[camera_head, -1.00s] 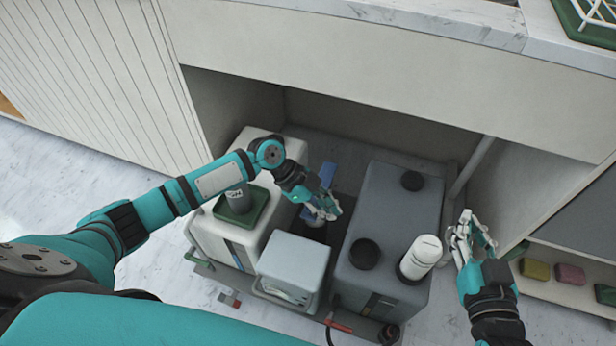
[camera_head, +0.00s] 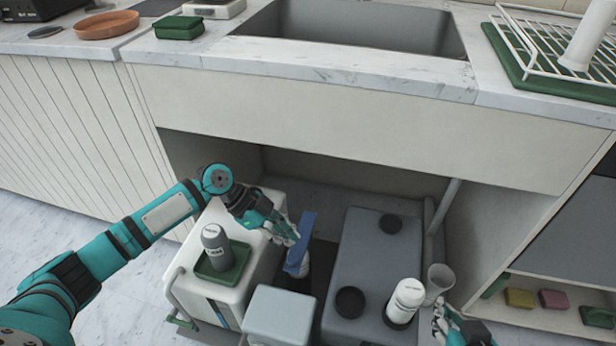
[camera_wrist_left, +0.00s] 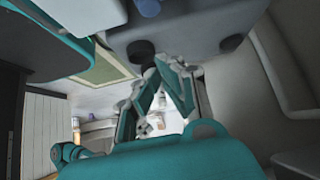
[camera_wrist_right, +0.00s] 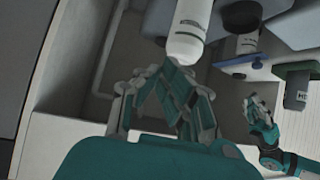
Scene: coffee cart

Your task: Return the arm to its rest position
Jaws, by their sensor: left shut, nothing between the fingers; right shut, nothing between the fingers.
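My left gripper (camera_head: 290,236) reaches into the open space under the counter, above the white tank (camera_head: 262,262) and beside an upright blue piece (camera_head: 305,235). Its fingers are together and empty, as the left wrist view also shows (camera_wrist_left: 166,72). My right gripper (camera_head: 440,312) is at the lower right of the head view, beside a white bottle (camera_head: 407,298) on the grey tank. It is partly cut off by the frame edge. In the right wrist view its fingers (camera_wrist_right: 160,75) meet with nothing between them, and the white bottle (camera_wrist_right: 189,35) is just beyond.
A grey tank (camera_head: 365,250) with black caps fills the right of the cavity. A grey bottle (camera_head: 214,242) stands in a green tray on the white tank. A pale box (camera_head: 280,318) is in front. The counter (camera_head: 300,66) with its sink overhangs; a pipe (camera_head: 447,203) is at right.

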